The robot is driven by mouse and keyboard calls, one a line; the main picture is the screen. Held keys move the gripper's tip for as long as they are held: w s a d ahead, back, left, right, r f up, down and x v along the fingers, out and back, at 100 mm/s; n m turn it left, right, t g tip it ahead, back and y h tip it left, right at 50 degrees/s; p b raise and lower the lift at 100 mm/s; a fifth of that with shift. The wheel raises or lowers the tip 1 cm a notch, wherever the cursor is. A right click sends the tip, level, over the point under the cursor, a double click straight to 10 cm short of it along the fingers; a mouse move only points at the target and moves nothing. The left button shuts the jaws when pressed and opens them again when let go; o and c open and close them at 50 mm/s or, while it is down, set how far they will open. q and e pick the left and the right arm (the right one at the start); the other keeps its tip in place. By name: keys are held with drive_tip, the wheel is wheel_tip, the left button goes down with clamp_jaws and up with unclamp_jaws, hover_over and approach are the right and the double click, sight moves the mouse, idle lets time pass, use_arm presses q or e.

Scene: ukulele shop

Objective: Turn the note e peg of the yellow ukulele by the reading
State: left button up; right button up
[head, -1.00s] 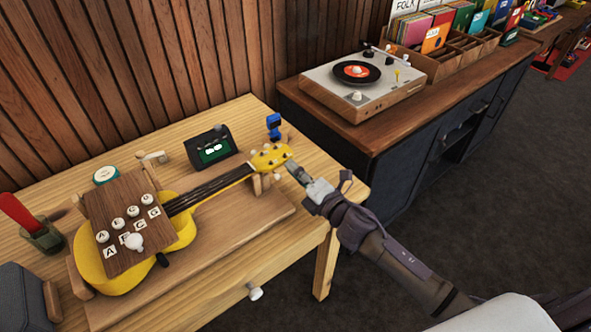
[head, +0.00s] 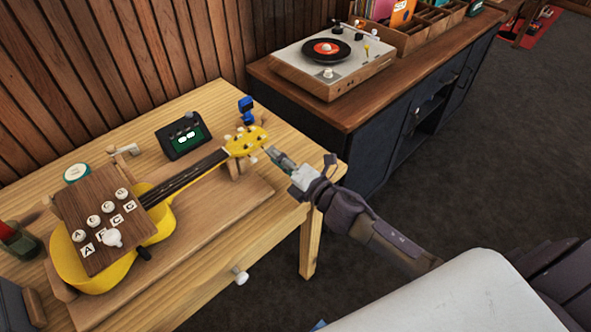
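The yellow ukulele (head: 160,205) lies on a wooden cradle board on the table, its neck pointing to the upper right. Its headstock (head: 244,142) carries several small pegs; I cannot tell which is the E peg. A dark wooden panel (head: 85,207) with lettered white knobs covers part of the body. A black tuner (head: 182,134) with a lit green screen stands behind the neck; its reading is too small to make out. My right gripper (head: 274,154) is just right of the headstock, fingers pointing at it; a small gap seems to show. My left gripper is not in view.
A blue clip-like object (head: 246,108) stands behind the headstock. A round teal-rimmed dial (head: 77,173) and a cup with a red item (head: 18,240) are at the left. A turntable (head: 330,60) sits on the dark cabinet behind. The table's front right is clear.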

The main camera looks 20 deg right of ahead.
drive_tip(key=v, duration=0.9)
drive_tip(key=shift+s, duration=0.2)
drive_tip(key=shift+r, duration=0.1)
